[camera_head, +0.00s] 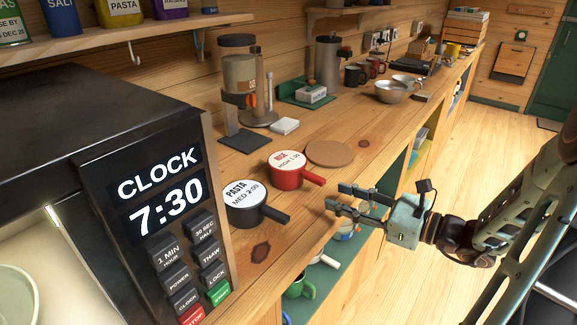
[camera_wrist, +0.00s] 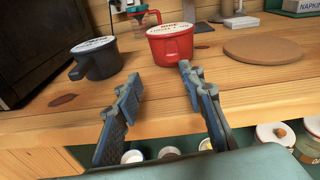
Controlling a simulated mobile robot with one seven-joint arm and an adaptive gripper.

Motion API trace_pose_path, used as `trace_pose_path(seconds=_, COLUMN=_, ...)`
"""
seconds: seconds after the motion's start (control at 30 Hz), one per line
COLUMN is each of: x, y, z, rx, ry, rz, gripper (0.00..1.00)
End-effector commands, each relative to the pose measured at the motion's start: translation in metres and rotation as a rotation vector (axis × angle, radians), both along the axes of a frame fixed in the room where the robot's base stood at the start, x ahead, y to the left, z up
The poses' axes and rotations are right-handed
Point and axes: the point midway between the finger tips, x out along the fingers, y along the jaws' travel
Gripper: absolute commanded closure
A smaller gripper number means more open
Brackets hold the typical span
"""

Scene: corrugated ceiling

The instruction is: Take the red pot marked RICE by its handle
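The red pot (camera_head: 287,170) stands on the wooden counter, with a white lid marked RICE and a red handle pointing toward the counter's front edge. In the wrist view the red pot (camera_wrist: 171,43) is ahead of my gripper, just above the gap between the fingers. A dark pot (camera_head: 246,203) marked PASTA stands to its left, its handle also toward the edge; it shows in the wrist view (camera_wrist: 96,59). My gripper (camera_head: 334,197) is open and empty, at the counter's front edge, apart from the red handle.
A round cork mat (camera_head: 330,153) lies to the right of the red pot. A microwave (camera_head: 130,190) stands at the left. A coffee machine (camera_head: 241,85) and a white block (camera_head: 285,126) are behind. Shelves below the counter hold cups and pots.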

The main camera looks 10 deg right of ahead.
Motion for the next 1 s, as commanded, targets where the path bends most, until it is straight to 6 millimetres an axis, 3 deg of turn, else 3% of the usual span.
trace_pose_path(seconds=0.17, x=-0.002, y=-0.009, z=0.002, rx=0.133, ry=-0.005, rz=-0.055, gripper=0.64)
trace_pose_path(seconds=1.0, x=0.075, y=0.058, z=-0.002, rx=0.140, ry=-0.005, rz=-0.058, gripper=0.64)
